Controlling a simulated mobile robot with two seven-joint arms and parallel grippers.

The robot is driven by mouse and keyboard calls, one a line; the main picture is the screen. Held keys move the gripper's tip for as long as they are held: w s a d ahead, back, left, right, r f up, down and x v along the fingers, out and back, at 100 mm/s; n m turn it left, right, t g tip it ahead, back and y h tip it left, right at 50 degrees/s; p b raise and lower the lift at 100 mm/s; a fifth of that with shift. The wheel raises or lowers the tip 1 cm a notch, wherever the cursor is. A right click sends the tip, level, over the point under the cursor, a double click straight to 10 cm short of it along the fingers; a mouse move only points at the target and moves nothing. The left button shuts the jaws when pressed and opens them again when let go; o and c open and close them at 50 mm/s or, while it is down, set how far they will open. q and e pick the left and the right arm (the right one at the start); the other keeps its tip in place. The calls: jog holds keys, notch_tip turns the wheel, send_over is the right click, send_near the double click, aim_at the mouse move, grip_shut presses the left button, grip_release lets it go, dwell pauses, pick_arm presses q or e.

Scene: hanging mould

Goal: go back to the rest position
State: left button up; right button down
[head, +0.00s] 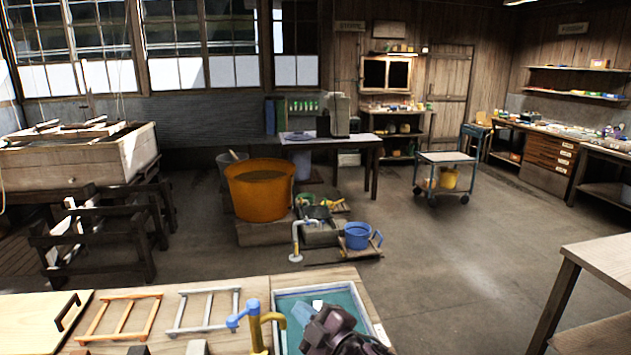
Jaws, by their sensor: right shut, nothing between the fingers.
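My right gripper (318,310) shows at the bottom centre of the head view, dark and blocky. It is shut and empty, over a tray of blue-green water (345,297) on the near table. Part of the tray is hidden behind it. My left gripper is not in view. At the left, a large pale wooden vat (75,165) stands on a dark trestle, with thin cords hanging above it and wooden pieces across its top.
On the near table (255,285) lie an orange frame (118,317), a grey frame (205,310) and a pale board (30,318). A yellow and blue upright fitting (255,325) stands beside the tray. An orange tub (258,195) and trolley (450,158) stand beyond. Floor at centre right is clear.

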jog(key=s+d+f+m+h, duration=0.3)
jog(key=d+f+m, duration=0.1)
jog(key=d+m, duration=0.15)
jog(key=s+d+f+m+t+h, duration=0.1)
jog(key=s+d+f+m+h, duration=0.25)
jog(key=d, duration=0.35)
jog(key=s+d+f+m+h, duration=0.2)
jog(key=d+f+m, duration=0.3)
jog(key=d, duration=0.2)
jog(key=s+d+f+m+g+h, duration=0.1)
jog(key=s+d+f+m+h, duration=0.1)
jog(key=s+d+f, duration=0.3)
jog(key=s+d+f+m+g+h+b, duration=0.1)
jog(key=s+d+f, duration=0.4)
jog(key=s, duration=0.7)
notch_tip(320, 180, down, 2)
jog(key=shift+s+d+f+m+g+h, duration=0.15)
jog(key=shift+s+m+g+h, duration=0.15)
jog(key=shift+m+g+h, duration=0.35)
